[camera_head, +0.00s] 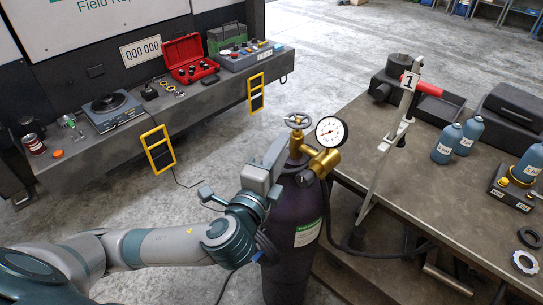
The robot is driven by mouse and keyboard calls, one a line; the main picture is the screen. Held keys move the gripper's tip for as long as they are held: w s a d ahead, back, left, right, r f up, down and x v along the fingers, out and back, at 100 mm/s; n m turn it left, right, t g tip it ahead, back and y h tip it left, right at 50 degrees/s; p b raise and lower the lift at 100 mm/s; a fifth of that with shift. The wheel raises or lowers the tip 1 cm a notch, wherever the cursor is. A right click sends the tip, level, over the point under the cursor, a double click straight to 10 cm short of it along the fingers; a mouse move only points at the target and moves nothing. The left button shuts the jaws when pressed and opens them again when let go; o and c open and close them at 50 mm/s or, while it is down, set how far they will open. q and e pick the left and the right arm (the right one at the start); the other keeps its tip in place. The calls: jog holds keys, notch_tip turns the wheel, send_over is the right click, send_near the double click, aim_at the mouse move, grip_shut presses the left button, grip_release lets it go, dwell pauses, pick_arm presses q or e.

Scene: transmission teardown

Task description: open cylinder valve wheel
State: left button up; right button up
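The valve tops a tall dark purple gas cylinder (290,235) with a green and white label. A round white gauge (331,132) sits on the brass regulator (323,160), right of the wheel. My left gripper (277,150) is just left of the valve, its fingers pointing up toward it, below the wheel in the picture. The wheel shows whole, with no finger seen around it. The fingers overlap, so their opening is hidden. My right gripper is out of view.
A dark hose (372,251) runs beside the cylinder. A grey equipment shelf (200,97) is at the back left. Concrete floor lies between.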

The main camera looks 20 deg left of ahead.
pick_arm(q)
jog(key=shift+s+p, duration=1.95)
jog(key=shift+s, duration=0.65)
jog(key=shift+f, duration=0.15)
